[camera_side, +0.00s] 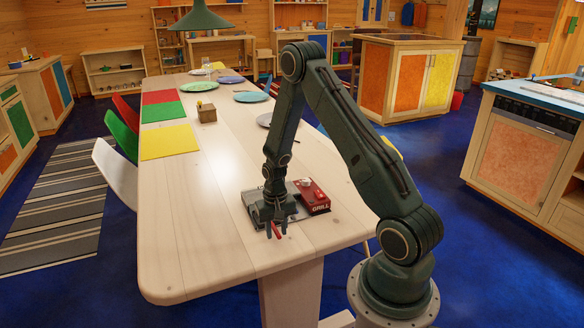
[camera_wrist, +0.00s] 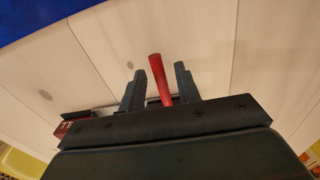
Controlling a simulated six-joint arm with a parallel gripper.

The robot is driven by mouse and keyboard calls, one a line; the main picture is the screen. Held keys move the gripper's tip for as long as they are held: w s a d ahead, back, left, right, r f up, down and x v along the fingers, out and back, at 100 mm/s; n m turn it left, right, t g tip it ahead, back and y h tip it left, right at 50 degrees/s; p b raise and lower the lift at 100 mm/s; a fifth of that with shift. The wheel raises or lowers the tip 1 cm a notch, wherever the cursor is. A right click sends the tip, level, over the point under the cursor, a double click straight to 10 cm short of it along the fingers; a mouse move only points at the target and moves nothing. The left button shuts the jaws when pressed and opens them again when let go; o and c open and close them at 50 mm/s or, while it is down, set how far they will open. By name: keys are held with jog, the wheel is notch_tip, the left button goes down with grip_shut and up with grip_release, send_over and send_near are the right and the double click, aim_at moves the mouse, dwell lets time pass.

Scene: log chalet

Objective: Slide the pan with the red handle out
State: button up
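The pan's red handle (camera_wrist: 160,79) stands out between the two fingers of my gripper (camera_wrist: 160,88) in the wrist view. There are gaps on both sides of it, so the fingers are open around the handle. In the side view the red handle (camera_side: 276,231) shows at the fingertips of my gripper (camera_side: 275,229), low at the table's near right part. The pan's body is hidden behind my gripper. A red and grey grill (camera_side: 314,197) marked "GRILL" sits on the table right behind my gripper; its corner also shows in the wrist view (camera_wrist: 72,128).
The long pale wooden table (camera_side: 205,235) is clear to the left and in front of the grill. Yellow, green and red mats, several plates and a small wooden box (camera_side: 207,113) lie farther back. A green lamp (camera_side: 199,18) hangs over the far end.

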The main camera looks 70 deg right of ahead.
jog(key=shift+r, duration=2.8)
jog(key=shift+w+a+r, duration=0.1)
jog(key=shift+a+r, duration=0.1)
jog(key=shift+r, duration=0.4)
jog(key=s+a+r+n+t, duration=0.1)
jog(key=a+r+n, duration=0.1)
jog(key=a+r, duration=0.5)
jog(key=s+a+r+n+t, duration=0.15)
jog(key=a+r, duration=0.25)
jog(key=r, duration=0.8)
jog(key=s+a+r+n+t, duration=0.1)
jog(key=s+a+r+n, duration=0.2)
jog(key=s, duration=0.4)
jog(key=s+a+r+n+t, duration=0.2)
jog(key=s+a+r+n, duration=0.1)
jog(key=s+a+r, duration=0.3)
jog(key=shift+s+a, duration=0.3)
jog(key=shift+s, duration=0.05)
